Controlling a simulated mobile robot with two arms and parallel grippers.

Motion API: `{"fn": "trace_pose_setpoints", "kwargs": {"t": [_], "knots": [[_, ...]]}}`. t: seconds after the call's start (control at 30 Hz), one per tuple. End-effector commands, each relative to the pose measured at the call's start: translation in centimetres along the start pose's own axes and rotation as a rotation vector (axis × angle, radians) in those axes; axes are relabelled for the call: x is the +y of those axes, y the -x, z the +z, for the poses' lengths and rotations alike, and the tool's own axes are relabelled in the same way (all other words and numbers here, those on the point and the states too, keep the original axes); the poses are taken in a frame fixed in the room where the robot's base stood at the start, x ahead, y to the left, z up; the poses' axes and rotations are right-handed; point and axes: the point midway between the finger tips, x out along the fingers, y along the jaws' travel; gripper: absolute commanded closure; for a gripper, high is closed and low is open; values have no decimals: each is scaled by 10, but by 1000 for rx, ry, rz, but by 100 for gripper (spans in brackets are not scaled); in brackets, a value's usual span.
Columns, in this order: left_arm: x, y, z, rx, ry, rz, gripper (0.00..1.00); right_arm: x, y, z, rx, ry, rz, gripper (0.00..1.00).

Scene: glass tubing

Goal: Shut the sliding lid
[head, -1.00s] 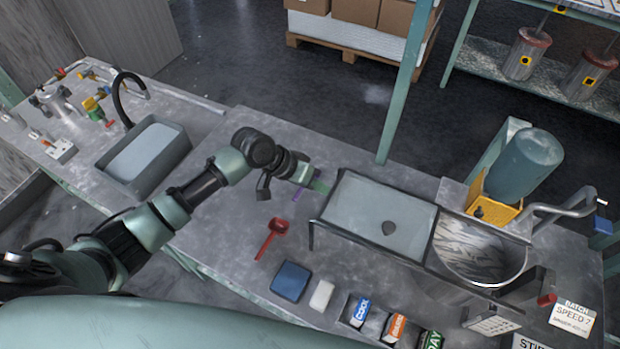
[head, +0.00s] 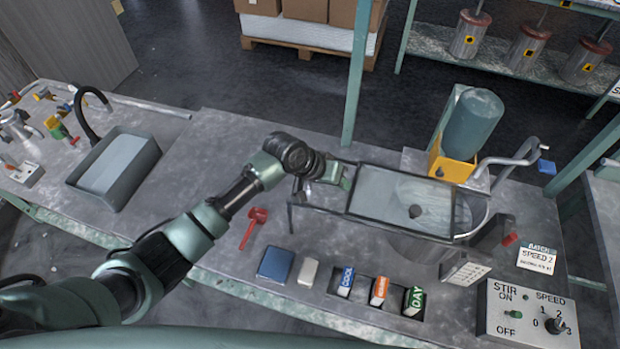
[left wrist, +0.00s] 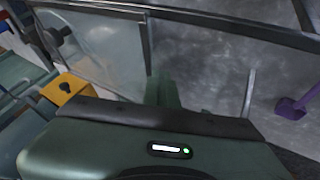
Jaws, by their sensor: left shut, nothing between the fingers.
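A part of the basin at the right shows beyond the lid's right edge. My left gripper (head: 346,181) is shut and empty at the lid's left end and seems to touch its frame. In the left wrist view its green fingers (left wrist: 161,92) are beside the lid pane (left wrist: 105,48). My right gripper is not in view.
A yellow box (head: 452,165) under a teal tank (head: 473,122) and a bent pipe (head: 515,163) stand behind the basin. A red scoop (head: 253,228), blue block (head: 276,264) and switch panel (head: 530,312) are in front.

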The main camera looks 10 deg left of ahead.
Motion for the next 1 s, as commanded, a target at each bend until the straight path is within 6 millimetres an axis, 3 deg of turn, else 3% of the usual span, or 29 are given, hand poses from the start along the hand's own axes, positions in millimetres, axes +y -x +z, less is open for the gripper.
{"fn": "trace_pose_setpoints", "kwargs": {"t": [0.03,0.1,0.3,0.4,0.77,1.0], "knots": [[18,-5,-1,-1,0,6,100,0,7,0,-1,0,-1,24],[35,-15,-1,0,-1,5,100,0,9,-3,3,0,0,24],[73,-38,0,0,1,3,100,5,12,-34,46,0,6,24],[86,-45,0,1,0,2,100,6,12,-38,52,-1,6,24],[101,-54,0,2,1,1,100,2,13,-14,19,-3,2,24],[102,-54,0,1,1,4,100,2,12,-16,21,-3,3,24]]}}
